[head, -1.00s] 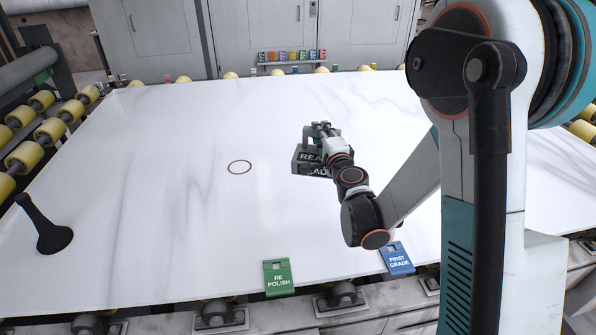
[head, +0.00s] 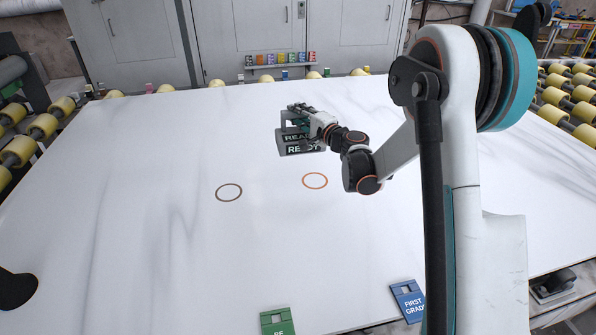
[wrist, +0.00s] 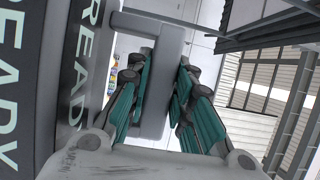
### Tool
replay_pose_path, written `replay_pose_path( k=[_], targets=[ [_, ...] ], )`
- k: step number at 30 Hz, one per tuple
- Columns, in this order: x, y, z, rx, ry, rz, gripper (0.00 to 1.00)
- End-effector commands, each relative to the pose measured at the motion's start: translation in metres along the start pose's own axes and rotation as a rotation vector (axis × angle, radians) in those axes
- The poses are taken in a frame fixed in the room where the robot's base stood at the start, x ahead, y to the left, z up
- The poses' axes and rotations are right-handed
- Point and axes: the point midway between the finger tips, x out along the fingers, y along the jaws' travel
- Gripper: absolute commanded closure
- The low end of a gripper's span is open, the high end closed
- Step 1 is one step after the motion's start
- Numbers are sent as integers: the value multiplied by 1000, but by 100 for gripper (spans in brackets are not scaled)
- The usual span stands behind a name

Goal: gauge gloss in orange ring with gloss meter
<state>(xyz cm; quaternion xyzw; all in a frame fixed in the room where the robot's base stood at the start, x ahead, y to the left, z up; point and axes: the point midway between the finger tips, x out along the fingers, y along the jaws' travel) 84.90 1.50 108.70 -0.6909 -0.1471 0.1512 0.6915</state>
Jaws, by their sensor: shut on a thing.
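The gloss meter (head: 299,149) is a dark grey box with a handle and two panels that read READY. It is just beyond the orange ring, apart from it in the picture. Its height over the slab is hard to judge. My gripper (head: 298,112) is shut on its handle. In the wrist view the grey handle (wrist: 153,100) stands between the teal-padded fingers, with the meter body (wrist: 35,70) at left. The orange ring (head: 315,189) lies uncovered on the white slab (head: 130,210). A darker brown ring (head: 228,202) lies to its left.
A green RE POLISH block (head: 277,322) and a blue FIRST GRADE block (head: 407,300) are at the near edge. A black object (head: 16,288) is at the left. Yellow rollers (head: 42,126) border the slab. The slab's middle is clear.

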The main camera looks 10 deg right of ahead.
Motion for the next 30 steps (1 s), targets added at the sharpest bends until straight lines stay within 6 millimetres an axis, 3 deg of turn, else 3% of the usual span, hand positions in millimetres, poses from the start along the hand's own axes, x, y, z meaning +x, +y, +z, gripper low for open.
replay_pose_path(
  k=[3,15,25,30],
  targets=[
    [0,33,0,1,0,0,100],
    [1,121,0,1,1,0,100],
    [0,144,0,1,1,0,100],
    [1,168,0,1,1,0,100]
  ],
)
